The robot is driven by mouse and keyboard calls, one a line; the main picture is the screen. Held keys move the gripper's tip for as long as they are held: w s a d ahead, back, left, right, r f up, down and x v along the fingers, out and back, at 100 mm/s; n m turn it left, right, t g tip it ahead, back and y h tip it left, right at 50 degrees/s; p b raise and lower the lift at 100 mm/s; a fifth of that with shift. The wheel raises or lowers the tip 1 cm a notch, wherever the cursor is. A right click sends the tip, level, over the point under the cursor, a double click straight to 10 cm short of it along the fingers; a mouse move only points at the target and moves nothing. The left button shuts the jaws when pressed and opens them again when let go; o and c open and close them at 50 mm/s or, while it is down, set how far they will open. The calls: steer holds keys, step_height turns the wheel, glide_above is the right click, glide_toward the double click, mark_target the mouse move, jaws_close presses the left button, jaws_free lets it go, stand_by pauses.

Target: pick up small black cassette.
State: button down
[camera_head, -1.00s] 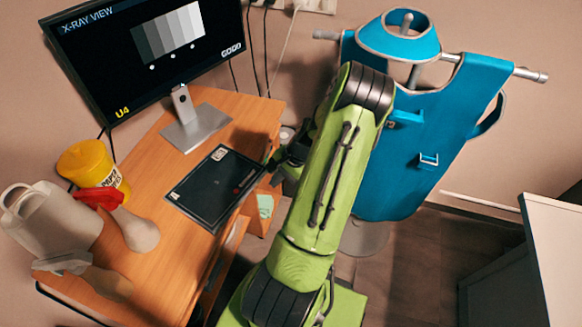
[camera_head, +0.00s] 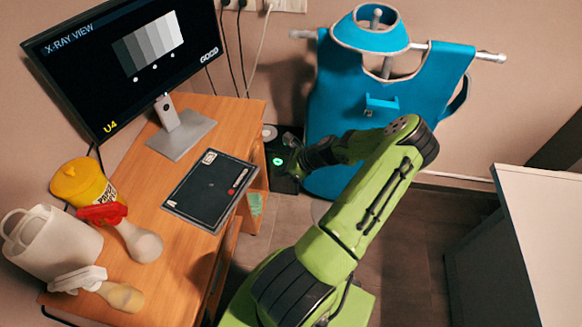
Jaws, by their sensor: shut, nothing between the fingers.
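The black cassette (camera_head: 208,192) is a thin flat dark panel with a light edge and small labels. It lies flat on the wooden desk, close to the desk's right edge. My gripper (camera_head: 292,163) is to the right of the cassette, past the desk edge and apart from it. It is shut and holds nothing. The fingers are dark, small and partly lost against a black box behind them.
A monitor (camera_head: 128,60) stands on the wooden desk (camera_head: 150,215). A black box with a green light (camera_head: 278,162) and a blue apron (camera_head: 400,85) are behind my gripper. A white-topped cabinet (camera_head: 545,235) stands right.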

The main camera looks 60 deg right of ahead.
mark_target(257, 170)
steer(key=w, duration=0.3)
steer(key=w+a+f, duration=0.1)
steer(key=w, duration=0.1)
steer(key=shift+a, duration=0.1)
steer(key=shift+w+a+r+p, duration=0.1)
steer(key=shift+w+a+p, duration=0.15)
steer(key=shift+w+p, duration=0.55)
steer(key=shift+w+b, duration=0.2)
steer(key=shift+b, duration=0.1)
steer(key=shift+s, duration=0.2)
